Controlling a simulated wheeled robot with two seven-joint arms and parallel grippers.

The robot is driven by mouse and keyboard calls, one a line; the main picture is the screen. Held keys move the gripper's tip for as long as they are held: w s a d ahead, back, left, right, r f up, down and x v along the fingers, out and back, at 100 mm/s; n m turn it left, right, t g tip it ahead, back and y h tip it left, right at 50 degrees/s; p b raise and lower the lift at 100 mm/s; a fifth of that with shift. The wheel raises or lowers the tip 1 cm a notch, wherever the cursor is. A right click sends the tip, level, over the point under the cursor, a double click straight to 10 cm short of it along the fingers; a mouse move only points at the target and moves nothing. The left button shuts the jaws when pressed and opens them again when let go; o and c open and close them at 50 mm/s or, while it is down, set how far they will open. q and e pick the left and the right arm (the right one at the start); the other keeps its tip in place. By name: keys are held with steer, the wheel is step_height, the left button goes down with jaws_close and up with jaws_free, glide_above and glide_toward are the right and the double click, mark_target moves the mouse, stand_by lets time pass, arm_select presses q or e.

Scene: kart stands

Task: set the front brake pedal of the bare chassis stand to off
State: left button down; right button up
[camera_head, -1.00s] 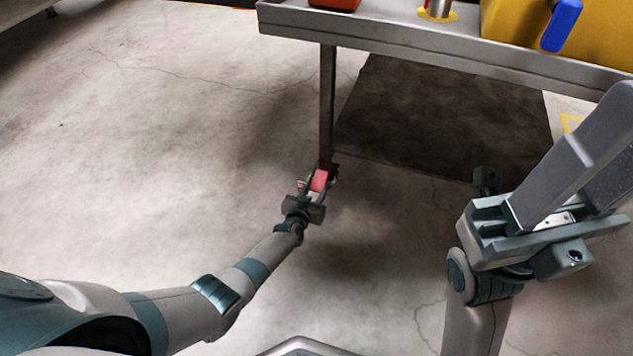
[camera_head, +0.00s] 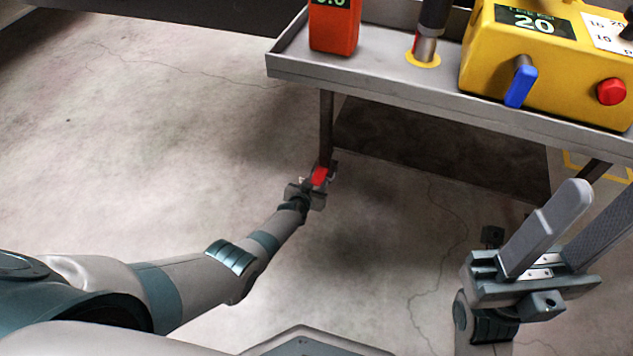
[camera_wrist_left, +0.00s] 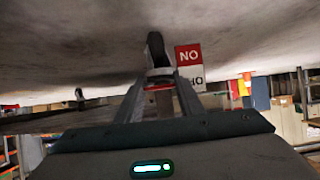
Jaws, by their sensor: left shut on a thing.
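The stand (camera_head: 400,92) is a grey metal tray on dark legs, with its left leg (camera_head: 326,125) going down to the floor. A small red plate (camera_head: 319,177) shows at my left gripper (camera_head: 328,168), low by that leg. In the left wrist view the red and white plate (camera_wrist_left: 188,54) carries letters that look upside down. There my left gripper's fingers (camera_wrist_left: 157,70) are shut on a dark upright piece (camera_wrist_left: 155,48), which I take for the pedal; its setting I cannot tell. My right gripper (camera_head: 601,203) is open and empty, in front of the stand's right side.
On the tray stand a red box (camera_head: 334,27), a metal post with a yellow ring (camera_head: 425,50) and a yellow box (camera_head: 520,52) with a blue lever (camera_head: 520,82) and red knob (camera_head: 611,91). A dark mat (camera_head: 440,140) lies beneath. The floor at left is clear.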

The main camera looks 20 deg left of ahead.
arm_select(q)
steer(key=c, duration=1.2)
jaws_free()
steer(key=shift+s+r, duration=0.1)
